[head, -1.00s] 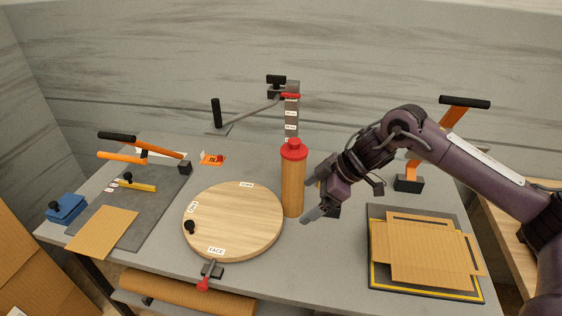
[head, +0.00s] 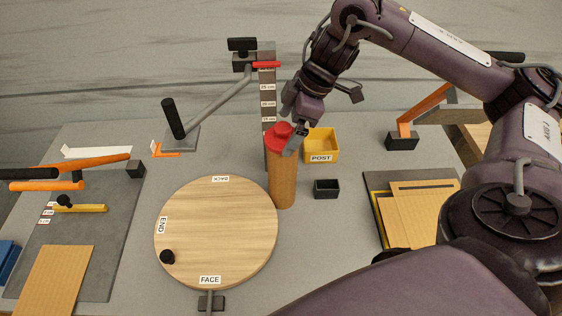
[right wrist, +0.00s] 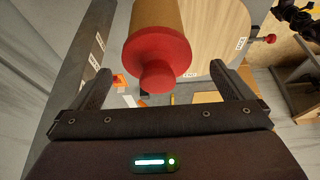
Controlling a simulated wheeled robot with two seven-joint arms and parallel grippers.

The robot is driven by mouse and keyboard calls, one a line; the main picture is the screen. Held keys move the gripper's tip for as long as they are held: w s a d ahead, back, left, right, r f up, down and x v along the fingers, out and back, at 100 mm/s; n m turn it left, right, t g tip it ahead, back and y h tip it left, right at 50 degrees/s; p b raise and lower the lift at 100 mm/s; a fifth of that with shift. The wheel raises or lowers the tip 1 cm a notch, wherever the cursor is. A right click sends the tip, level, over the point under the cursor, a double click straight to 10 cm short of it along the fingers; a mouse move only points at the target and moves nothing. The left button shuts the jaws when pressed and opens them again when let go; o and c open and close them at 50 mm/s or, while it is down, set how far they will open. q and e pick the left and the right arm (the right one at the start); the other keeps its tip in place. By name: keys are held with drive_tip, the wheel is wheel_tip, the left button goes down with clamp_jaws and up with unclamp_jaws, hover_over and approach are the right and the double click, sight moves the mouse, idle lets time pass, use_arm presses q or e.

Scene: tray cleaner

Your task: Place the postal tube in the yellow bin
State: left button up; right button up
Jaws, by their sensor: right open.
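The postal tube (head: 283,180) is a brown cylinder with a red cap, standing upright on the table just right of the round wooden board. My right gripper (head: 291,138) is at the tube's red cap in the head view. In the right wrist view the tube's red cap (right wrist: 157,60) lies between the two open fingers (right wrist: 163,85), with a gap on each side. The yellow bin (head: 322,147), labelled POST, stands behind and right of the tube. My left gripper is not in view.
The round board (head: 215,235) lies left of the tube. A small black box (head: 326,189) sits in front of the bin. A post with a red clamp (head: 267,100) rises behind the tube. Cardboard sheets (head: 415,215) lie at the right.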

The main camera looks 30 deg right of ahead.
sight(282, 138)
drive_tip(key=x, duration=0.3)
drive_tip(key=shift+w+d+f, duration=0.1)
drive_tip(key=shift+w+f, duration=0.05)
drive_tip(key=shift+f, duration=0.25)
drive_tip(key=shift+w+f, duration=0.15)
drive_tip(key=shift+f, duration=0.25)
drive_tip(key=c, duration=0.5)
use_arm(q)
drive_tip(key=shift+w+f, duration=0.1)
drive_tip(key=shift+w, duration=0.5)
use_arm(e)
drive_tip(key=c, duration=0.9)
drive_tip(key=shift+c, duration=0.2)
